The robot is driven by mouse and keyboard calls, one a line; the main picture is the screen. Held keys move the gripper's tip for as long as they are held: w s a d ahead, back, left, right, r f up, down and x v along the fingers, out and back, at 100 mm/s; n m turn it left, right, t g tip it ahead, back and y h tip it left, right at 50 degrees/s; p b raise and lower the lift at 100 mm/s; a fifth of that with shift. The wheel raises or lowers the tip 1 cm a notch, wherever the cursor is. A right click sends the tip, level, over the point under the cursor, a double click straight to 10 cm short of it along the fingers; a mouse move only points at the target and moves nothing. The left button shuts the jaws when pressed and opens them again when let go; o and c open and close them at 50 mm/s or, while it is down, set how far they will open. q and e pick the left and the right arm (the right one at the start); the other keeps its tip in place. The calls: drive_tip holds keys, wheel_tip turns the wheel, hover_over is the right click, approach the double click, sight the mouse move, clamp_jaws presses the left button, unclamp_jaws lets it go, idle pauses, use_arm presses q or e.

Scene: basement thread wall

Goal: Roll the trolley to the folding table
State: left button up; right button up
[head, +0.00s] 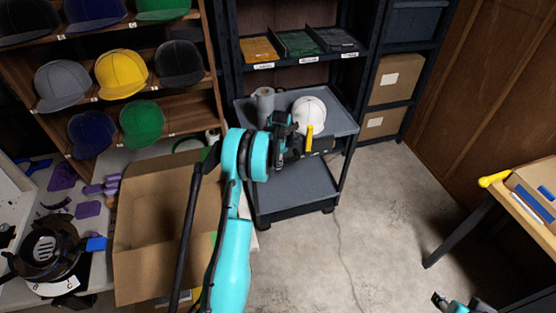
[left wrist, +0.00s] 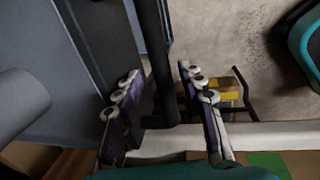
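The trolley (head: 290,188) is dark grey with two trays and stands upright against the shelves. Its upper tray carries a grey roll (head: 264,106) and a white cap (head: 309,115) beside a yellow piece. My left gripper (head: 287,137) is at the upper tray's near edge. In the left wrist view its two fingers (left wrist: 162,98) are apart, with a dark bar (left wrist: 163,60) between them; a gap shows on one side, and contact is unclear. The folding table (head: 513,205) is at the right edge, partly out of frame. My right gripper (head: 458,303) is at the bottom, mostly cut off.
Open concrete floor (head: 385,210) lies between trolley and table, with a thin cable (head: 343,240) on it. A table leg (head: 460,233) slants into this space. An open cardboard box (head: 160,225) stands left of my arm. Cap shelves (head: 115,35) and dark shelving (head: 385,110) line the back.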

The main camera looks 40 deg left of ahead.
use_arm(q)
drive_tip(key=shift+d+r, duration=0.1)
drive_tip(key=shift+d, duration=0.05)
drive_tip(key=shift+r, duration=0.25)
wheel_tip(320, 180, up, 11)
drive_tip(key=s+d, duration=0.1)
drive_tip(key=shift+d, duration=0.25)
drive_tip(key=shift+s+r, duration=0.1)
